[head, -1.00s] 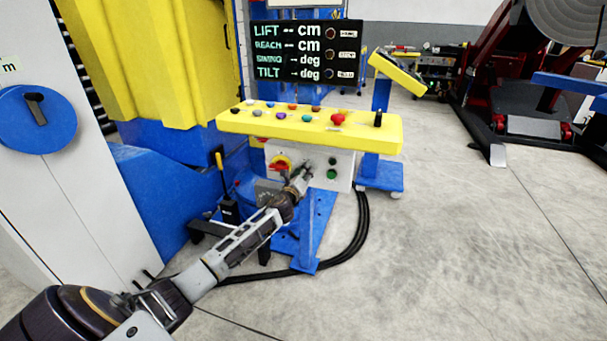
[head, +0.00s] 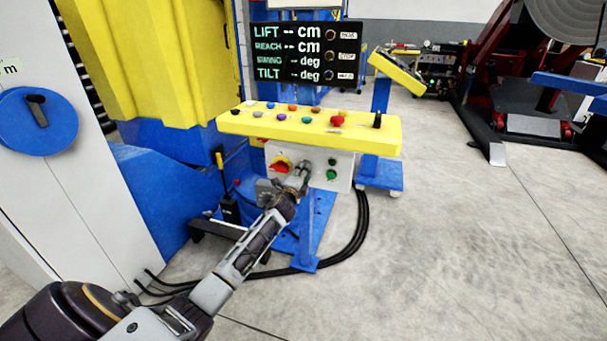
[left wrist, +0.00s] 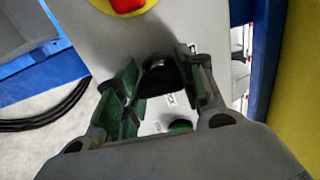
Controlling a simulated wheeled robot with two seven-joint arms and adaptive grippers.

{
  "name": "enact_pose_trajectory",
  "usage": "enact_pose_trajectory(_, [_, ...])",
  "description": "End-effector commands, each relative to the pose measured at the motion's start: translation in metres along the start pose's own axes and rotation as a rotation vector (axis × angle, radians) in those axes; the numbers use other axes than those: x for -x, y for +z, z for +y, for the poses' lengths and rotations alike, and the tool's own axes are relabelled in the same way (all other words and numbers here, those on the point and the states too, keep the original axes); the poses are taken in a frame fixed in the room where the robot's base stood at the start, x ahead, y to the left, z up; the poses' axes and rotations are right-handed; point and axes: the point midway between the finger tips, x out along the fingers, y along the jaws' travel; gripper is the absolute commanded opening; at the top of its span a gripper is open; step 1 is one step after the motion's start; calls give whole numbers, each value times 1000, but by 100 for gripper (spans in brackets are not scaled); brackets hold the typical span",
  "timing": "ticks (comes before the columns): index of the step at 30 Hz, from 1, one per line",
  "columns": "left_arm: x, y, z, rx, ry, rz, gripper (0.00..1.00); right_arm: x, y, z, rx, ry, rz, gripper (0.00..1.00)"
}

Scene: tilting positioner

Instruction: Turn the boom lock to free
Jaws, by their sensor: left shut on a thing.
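A small black knob (left wrist: 160,76) sits on the light grey front of the control box (head: 345,170), below the yellow console. I take it to be the boom lock, but its label (left wrist: 169,100) is too small to read. My left gripper (head: 304,168) reaches the box front from below. In the left wrist view its green-padded fingers (left wrist: 163,82) are shut on the black knob, one on each side. The fingers hide part of the knob, so I cannot tell which position it points to. My right gripper is not in view.
The yellow console (head: 225,122) with several buttons overhangs the box. Black cables (head: 362,235) lie on the floor. Open floor is to the right.

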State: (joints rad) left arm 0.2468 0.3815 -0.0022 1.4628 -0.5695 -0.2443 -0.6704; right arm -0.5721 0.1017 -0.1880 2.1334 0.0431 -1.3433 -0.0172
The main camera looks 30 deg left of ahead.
Motion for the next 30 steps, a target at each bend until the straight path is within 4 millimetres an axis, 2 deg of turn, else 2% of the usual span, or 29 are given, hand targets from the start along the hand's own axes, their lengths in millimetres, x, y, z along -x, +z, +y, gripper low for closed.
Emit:
enact_pose_trajectory(9, [0,0,2,47,3,-1,15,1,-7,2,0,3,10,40])
enact_pose_trajectory(17, [0,0,2,46,3,-1,15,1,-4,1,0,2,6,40])
enact_pose_trajectory(18, [0,0,2,46,3,-1,43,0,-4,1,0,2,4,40])
enact_pose_trajectory(22, [0,0,2,46,3,-1,59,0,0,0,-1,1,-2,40])
enact_pose_trajectory(30, [0,0,1,44,1,0,61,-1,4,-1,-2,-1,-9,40])
